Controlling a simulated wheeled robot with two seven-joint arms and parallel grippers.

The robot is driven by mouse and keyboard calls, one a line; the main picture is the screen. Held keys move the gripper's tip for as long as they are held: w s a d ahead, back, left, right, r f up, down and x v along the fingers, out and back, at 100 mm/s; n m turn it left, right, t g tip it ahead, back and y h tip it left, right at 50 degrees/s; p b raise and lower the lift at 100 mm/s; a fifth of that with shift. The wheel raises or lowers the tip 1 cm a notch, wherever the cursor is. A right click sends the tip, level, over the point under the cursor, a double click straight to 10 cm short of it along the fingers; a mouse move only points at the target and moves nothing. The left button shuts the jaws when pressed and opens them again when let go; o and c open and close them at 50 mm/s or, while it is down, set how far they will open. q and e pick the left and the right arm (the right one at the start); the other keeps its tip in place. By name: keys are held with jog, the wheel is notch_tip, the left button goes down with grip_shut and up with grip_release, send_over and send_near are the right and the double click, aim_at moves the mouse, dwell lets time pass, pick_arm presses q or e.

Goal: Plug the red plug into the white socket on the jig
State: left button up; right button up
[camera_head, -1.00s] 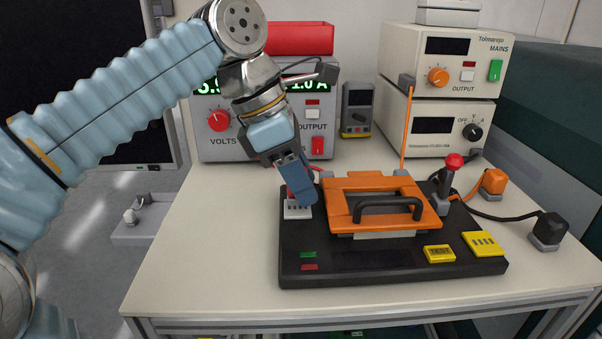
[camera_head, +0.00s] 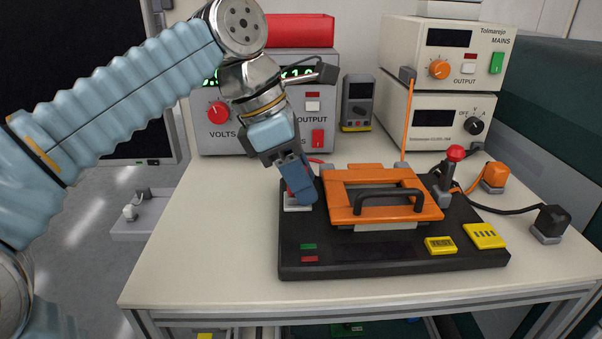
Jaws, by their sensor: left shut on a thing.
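The black jig (camera_head: 345,262) lies on the table and carries an orange clamp frame (camera_head: 345,214) with a black handle. The white socket (camera_head: 292,207) is at the jig's back left corner. My left gripper (camera_head: 303,190) points down over the socket and is shut on the red plug (camera_head: 291,187), which shows only as a sliver of red beside the blue fingers. The plug is down at the socket and appears to touch it; the fingers hide how far it is in. My right gripper is not in view.
A red-topped joystick (camera_head: 455,154), an orange block (camera_head: 494,174) and a black block (camera_head: 551,222) stand at the right. Yellow pieces (camera_head: 440,245) sit on the jig's front right. Power supplies (camera_head: 430,120) line the back. The table's front left is clear.

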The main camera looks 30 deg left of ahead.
pick_arm(q)
jog(key=shift+f, duration=0.15)
jog(key=o, duration=1.2)
jog(key=shift+c, duration=0.2)
jog(key=p+v, duration=0.1)
jog(key=v, duration=0.4)
jog(key=shift+r+p, duration=0.4)
jog(key=v, duration=0.6)
jog(key=shift+s+a+r, duration=0.1)
jog(key=shift+s+r, duration=0.05)
